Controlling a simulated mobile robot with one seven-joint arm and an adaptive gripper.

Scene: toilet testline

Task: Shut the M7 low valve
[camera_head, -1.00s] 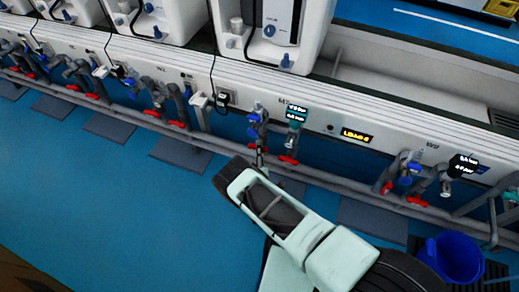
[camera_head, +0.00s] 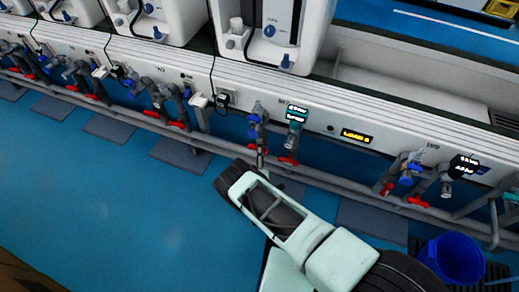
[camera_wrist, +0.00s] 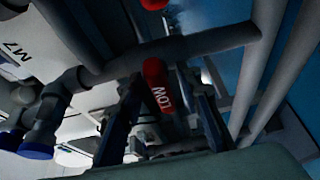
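In the wrist view, a red valve handle marked LOW (camera_wrist: 158,88) hangs from a grey pipe, near the M7 label (camera_wrist: 12,50). My gripper (camera_wrist: 163,100) is open, with one dark finger on each side of this handle. A gap shows on both sides, and I cannot tell whether either finger touches it. In the head view, my gripper (camera_head: 262,158) reaches the pipes under the M7 panel, below a blue-handled valve (camera_head: 254,119).
A long grey pipe (camera_head: 330,180) runs along the floor below the white panel. Similar valves with red handles (camera_head: 177,125) stand to the left, more to the right. A blue bucket (camera_head: 458,258) is at lower right. Blue floor (camera_head: 90,215) is clear at left.

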